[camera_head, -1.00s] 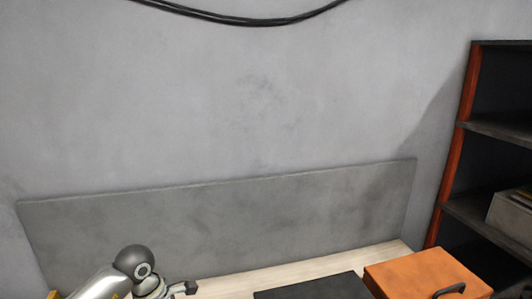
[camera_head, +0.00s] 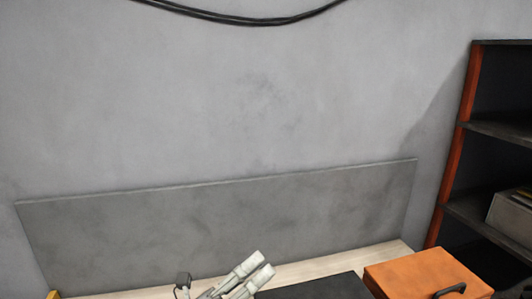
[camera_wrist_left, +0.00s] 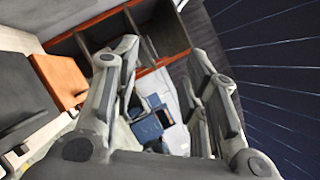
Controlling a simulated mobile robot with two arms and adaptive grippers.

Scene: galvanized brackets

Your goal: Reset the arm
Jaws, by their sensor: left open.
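My left gripper (camera_head: 253,269) shows at the bottom of the head view, with its two pale fingers pointing up and to the right, above the light wooden table (camera_head: 385,253) and left of a black flat item (camera_head: 325,288). In the left wrist view my left gripper (camera_wrist_left: 163,55) is open, its fingers spread apart with nothing held between them. Blue items (camera_wrist_left: 148,130) and pale grey things show beyond the gap, farther off. My right gripper is in neither view.
An orange box (camera_head: 425,272) with a black handle stands at the table's right end; it also shows in the left wrist view (camera_wrist_left: 60,80). A dark shelf with orange posts (camera_head: 458,145) stands at the right. A grey panel (camera_head: 220,225) lines the table's back edge.

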